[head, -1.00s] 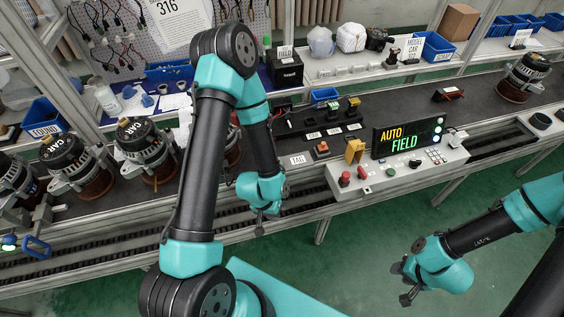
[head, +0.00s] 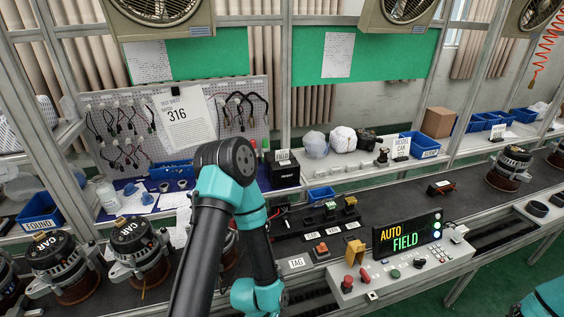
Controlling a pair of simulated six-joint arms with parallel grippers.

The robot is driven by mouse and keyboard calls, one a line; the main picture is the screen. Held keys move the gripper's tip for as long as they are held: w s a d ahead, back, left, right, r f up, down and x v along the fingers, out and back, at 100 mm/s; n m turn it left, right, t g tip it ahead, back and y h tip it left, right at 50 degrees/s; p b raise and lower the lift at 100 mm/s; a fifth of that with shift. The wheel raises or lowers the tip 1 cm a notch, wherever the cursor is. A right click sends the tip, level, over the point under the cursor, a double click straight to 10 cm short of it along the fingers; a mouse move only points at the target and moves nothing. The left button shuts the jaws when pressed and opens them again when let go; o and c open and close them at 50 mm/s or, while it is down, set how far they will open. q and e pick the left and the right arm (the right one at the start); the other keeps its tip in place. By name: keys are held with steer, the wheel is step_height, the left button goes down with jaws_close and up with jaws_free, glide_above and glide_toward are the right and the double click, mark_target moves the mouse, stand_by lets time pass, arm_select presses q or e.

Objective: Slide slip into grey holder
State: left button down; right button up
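I cannot tell for sure which paper is the slip. White papers (head: 138,202) lie on the blue mat at the back left, partly behind other items. A small card reading TAG (head: 296,263) lies on the front edge of the bench, left of the control panel. No grey holder can be made out with certainty. My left arm stands across the middle of the head view; its wrist is at the bottom edge and its gripper is out of frame. Only a piece of my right arm shows at the bottom right corner, without its gripper.
Alternators (head: 141,252) stand on the line at the left, one more (head: 508,168) at the right. The control panel (head: 405,268) with a display reading AUTO FIELD stands front right. A batch 316 sheet (head: 181,117) hangs on the pegboard (head: 247,97). Dark bench is clear around (head: 395,198).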

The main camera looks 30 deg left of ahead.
arm_select(q)
steer(key=c, duration=1.8)
jaws_free()
steer(key=o, duration=1.7)
